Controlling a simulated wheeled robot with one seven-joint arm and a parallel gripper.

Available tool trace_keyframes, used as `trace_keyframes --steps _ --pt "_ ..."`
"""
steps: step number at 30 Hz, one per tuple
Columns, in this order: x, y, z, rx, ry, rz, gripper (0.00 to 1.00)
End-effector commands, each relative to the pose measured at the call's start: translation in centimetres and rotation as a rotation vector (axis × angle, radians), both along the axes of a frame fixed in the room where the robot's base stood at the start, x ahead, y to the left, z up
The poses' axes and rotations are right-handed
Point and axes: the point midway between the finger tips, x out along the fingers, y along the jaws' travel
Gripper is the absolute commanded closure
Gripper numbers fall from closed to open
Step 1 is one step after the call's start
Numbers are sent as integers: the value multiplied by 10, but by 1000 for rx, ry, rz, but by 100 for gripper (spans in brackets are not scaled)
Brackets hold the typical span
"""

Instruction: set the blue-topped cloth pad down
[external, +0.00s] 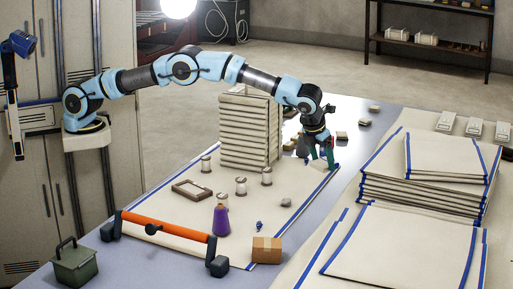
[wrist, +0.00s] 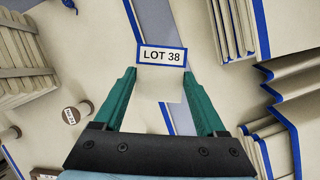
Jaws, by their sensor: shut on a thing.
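My gripper (external: 320,160) has green fingers and reaches down over the table, to the right of the tall cream stack. In the wrist view, my gripper (wrist: 161,72) is shut on the cloth pad (wrist: 160,88). The pad is small and cream, with a blue-edged white label reading LOT 38 across it between the fingertips. In the external view the pad (external: 318,165) is a small pale shape at the fingertips, partly hidden by them. I cannot tell whether its underside touches the surface.
A tall cream stack (external: 247,130) stands left of my gripper. Blue-edged cloth stacks (external: 415,205) lie to the right. Small spools (external: 240,187), a purple cone (external: 221,220) and a cardboard box (external: 266,250) stand nearer the front. Small blocks (external: 342,135) lie behind my gripper.

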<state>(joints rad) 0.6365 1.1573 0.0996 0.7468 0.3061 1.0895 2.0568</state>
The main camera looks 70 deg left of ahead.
Motion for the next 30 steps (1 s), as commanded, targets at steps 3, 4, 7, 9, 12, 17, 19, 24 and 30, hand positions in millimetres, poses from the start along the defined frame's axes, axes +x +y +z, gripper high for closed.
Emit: trace_keyframes --steps 3,4,7,9,12,17,19,24,30 --pt "-6 -8 13 -4 -3 -15 79" --pt "-9 -13 15 -5 -4 -25 79" --pt "-29 -38 19 -11 -10 -78 79" --pt "-49 -60 20 -19 -17 -127 79" --pt "-80 -90 23 -31 -27 -201 79" --pt "-125 -127 24 -50 -38 -303 79" --pt "-140 -137 24 -55 -41 -336 79" --pt "-158 -149 18 -62 -42 -373 79" --pt "-159 -149 -17 -61 -41 -376 79"
